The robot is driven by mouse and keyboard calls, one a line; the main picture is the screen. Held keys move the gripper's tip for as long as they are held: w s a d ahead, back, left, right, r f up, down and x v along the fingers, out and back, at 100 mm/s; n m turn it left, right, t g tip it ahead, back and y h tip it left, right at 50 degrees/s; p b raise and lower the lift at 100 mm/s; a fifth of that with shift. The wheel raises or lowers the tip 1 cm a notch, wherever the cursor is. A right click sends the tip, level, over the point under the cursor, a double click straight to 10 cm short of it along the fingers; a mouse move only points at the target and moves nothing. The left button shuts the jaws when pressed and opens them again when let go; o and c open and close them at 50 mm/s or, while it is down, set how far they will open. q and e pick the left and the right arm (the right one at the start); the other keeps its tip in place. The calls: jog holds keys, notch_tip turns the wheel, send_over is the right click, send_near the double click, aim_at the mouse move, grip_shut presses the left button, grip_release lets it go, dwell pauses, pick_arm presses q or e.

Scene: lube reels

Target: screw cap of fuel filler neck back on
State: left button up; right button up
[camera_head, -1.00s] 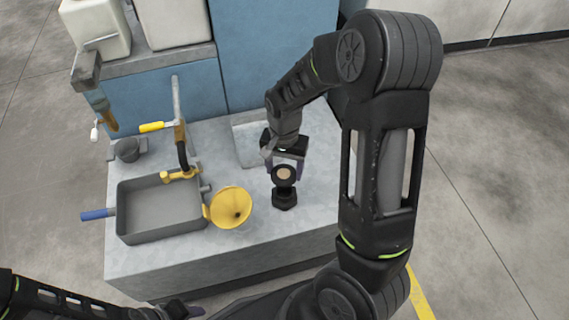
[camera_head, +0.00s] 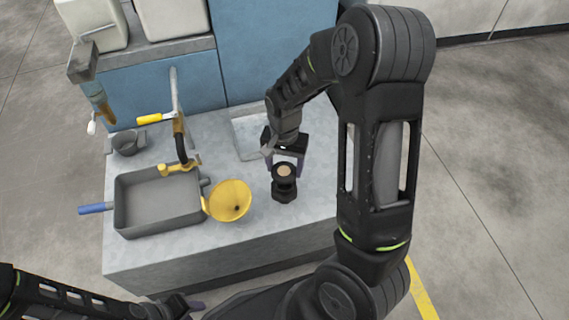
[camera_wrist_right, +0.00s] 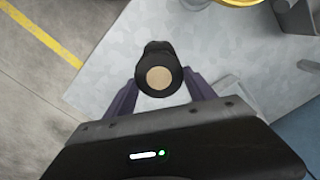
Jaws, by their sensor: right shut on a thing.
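The cap (camera_head: 284,171), black with a tan round top, is between the fingers of my right gripper (camera_head: 285,166). The black fuel filler neck (camera_head: 284,192) stands upright on the bench right below it. The cap looks lined up with the neck and at or very near its top; I cannot tell whether it is seated. In the right wrist view the cap (camera_wrist_right: 160,78) is between the fingertips and hides most of the neck (camera_wrist_right: 155,50). My left gripper (camera_head: 188,305) is only partly visible at the bottom edge, away from the bench top.
A yellow funnel (camera_head: 229,200) stands close left of the neck. Farther left are a grey drain pan (camera_head: 158,208) with a blue handle, a yellow-handled tool (camera_head: 150,119) and a dark cup (camera_head: 127,142). The bench top (camera_head: 310,205) is clear right of the neck.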

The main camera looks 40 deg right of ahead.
jog(key=shift+f+b, duration=0.9)
jog(key=shift+f, duration=0.75)
dwell(0.4)
jog(key=shift+f, duration=0.6)
dwell(0.5)
dwell(0.4)
jog(key=m+p, duration=0.1)
jog(key=m, duration=0.2)
jog(key=shift+s+r, duration=0.1)
jog(key=shift+r, duration=0.1)
jog(key=shift+f+m+p, duration=0.1)
jog(key=shift+m+p, duration=0.55)
jog(key=shift+m, duration=0.35)
jog(key=shift+f, duration=0.1)
jog(key=shift+m, duration=0.3)
